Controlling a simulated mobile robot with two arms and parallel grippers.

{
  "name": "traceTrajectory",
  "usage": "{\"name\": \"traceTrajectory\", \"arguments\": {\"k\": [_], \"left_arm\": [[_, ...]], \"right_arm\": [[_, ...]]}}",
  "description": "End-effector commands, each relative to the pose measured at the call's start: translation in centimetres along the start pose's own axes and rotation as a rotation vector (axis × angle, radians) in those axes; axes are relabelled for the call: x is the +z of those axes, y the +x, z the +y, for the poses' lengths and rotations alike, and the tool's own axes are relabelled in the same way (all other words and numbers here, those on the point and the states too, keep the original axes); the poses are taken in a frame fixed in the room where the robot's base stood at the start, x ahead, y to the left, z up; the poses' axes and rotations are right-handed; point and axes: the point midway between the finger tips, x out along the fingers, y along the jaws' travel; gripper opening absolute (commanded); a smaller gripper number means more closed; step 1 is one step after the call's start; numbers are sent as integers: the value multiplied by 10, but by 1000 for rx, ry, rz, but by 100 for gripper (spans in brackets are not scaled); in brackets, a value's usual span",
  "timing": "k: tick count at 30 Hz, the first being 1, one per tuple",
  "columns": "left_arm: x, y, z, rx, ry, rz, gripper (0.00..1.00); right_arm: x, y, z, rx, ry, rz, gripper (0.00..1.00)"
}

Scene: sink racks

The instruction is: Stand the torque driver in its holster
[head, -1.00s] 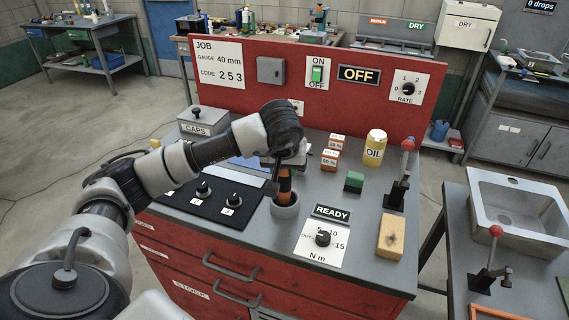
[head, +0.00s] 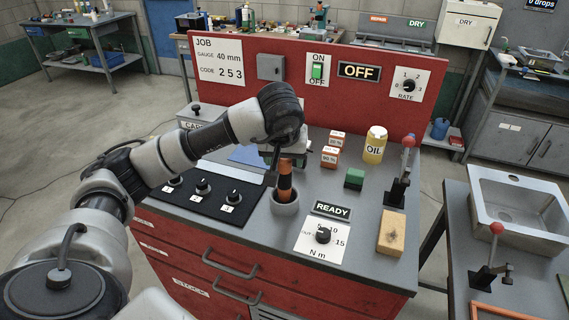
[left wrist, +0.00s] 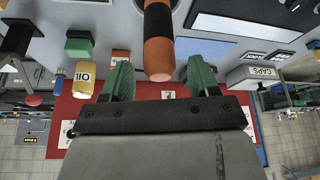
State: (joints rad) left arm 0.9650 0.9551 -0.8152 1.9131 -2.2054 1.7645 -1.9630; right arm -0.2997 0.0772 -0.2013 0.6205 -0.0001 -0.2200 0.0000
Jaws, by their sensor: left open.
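The torque driver (head: 285,181), with an orange and black handle, stands about upright in the grey cup-shaped holster (head: 285,208) on the bench. Its lower end is hidden inside the cup. My left gripper (head: 279,163) is at the driver's top end, partly hidden by its own wrist. In the left wrist view, the left gripper's green finger pads (left wrist: 160,82) are spread wide. The driver's orange end (left wrist: 158,60) shows between and beyond them, with a gap on each side. My right gripper is not in view.
A black knob panel (head: 208,196) lies left of the holster, and a READY sign (head: 331,210) with a dial plate is to its right. An oil bottle (head: 375,146), green block (head: 354,178), lever (head: 399,180) and wooden block (head: 391,232) stand further right. The red panel (head: 290,85) rises behind.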

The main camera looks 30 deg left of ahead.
Motion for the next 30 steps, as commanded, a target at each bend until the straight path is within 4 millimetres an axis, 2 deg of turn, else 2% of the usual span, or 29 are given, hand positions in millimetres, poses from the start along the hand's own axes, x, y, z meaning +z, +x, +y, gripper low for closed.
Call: {"name": "traceTrajectory", "arguments": {"k": [6, 12, 18, 30], "left_arm": [[0, -48, 1, 4, 1, 5, 60], [0, -79, 0, 1, 0, 2, 60], [0, -89, 0, -1, 1, 0, 60], [0, -89, 0, -1, 0, 0, 60]], "right_arm": [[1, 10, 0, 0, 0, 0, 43], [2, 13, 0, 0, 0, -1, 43], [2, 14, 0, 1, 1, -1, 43], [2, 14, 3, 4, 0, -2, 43]]}}
